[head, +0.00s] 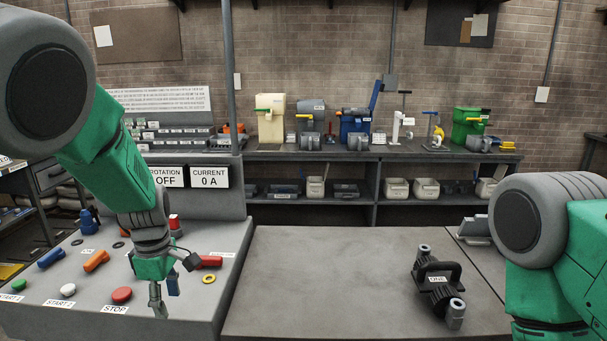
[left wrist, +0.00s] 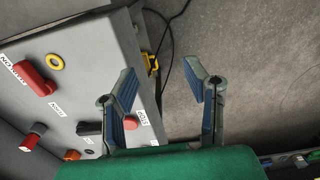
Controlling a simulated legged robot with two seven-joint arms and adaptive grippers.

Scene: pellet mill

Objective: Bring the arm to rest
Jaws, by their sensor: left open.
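My left arm, green and grey, comes down from the upper left in the head view. Its gripper (head: 165,296) hangs fingers down in front of the sloped control panel (head: 190,312), near the red STOP button (head: 121,295). In the left wrist view the left gripper (left wrist: 166,82) has its two fingers wide apart with nothing between them. Bare floor (left wrist: 250,85) shows beyond the fingers, with the panel to their left. Of my right arm (head: 560,250) only upper links show at the right edge; its gripper is out of view.
A black device marked ONE (head: 437,280) stands on the grey bench (head: 320,280) at right; the bench's middle is clear. The panel holds an orange handle (head: 96,260), a blue handle (head: 50,258) and a yellow ring (head: 209,279). A shelf (head: 310,155) with containers stands behind.

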